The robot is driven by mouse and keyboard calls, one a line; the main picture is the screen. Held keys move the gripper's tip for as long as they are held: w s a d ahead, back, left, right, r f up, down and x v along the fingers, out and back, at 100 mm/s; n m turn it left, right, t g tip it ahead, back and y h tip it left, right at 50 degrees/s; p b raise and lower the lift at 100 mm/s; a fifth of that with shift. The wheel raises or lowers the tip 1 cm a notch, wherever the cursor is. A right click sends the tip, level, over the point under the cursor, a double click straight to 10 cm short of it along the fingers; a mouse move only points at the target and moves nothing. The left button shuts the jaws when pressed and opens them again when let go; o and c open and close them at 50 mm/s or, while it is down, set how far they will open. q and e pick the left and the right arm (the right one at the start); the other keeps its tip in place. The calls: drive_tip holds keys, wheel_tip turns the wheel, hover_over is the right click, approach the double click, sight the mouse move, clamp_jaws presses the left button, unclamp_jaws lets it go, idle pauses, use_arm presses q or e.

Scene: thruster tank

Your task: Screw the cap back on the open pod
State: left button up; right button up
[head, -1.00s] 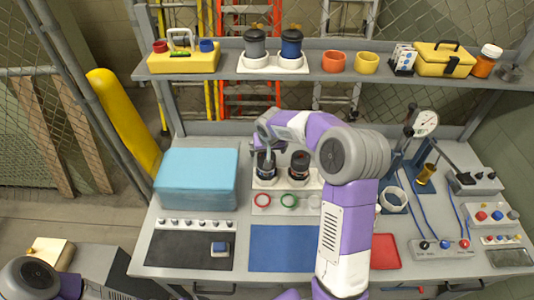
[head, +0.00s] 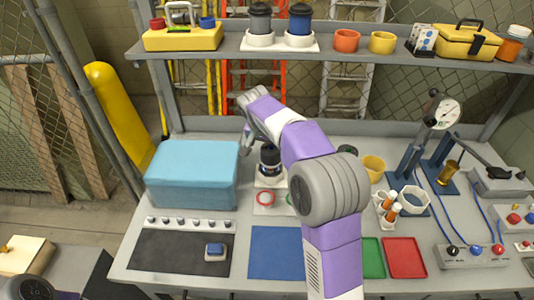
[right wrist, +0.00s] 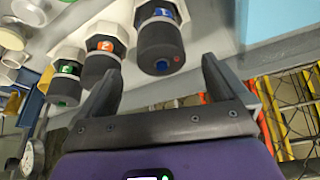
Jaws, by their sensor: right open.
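My right gripper (head: 246,148) points down just left of a dark pod (head: 270,160) in the rack at the back of the bench. In the right wrist view the gripper (right wrist: 160,82) is open, with nothing between its fingers. That view shows three dark pods in white six-sided holders: one with a blue label (right wrist: 159,44), one with an orange label (right wrist: 101,66) and one with a green label (right wrist: 64,86). The blue-label one is nearest the fingers and apart from them. I cannot tell which pod is open, nor make out a loose cap. My left gripper is out of view.
A blue box (head: 192,178) stands close left of the rack. A shelf (head: 215,52) with a grey pod (head: 260,20) and a blue pod (head: 299,20) runs above the back. Red (head: 404,258) and blue (head: 276,252) mats lie in front. My right arm hides part of the rack.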

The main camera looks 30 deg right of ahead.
sight(270, 151)
drive_tip(key=shift+b+x, duration=0.85)
drive_tip(key=shift+x, duration=2.85)
drive_tip(key=c, duration=0.9)
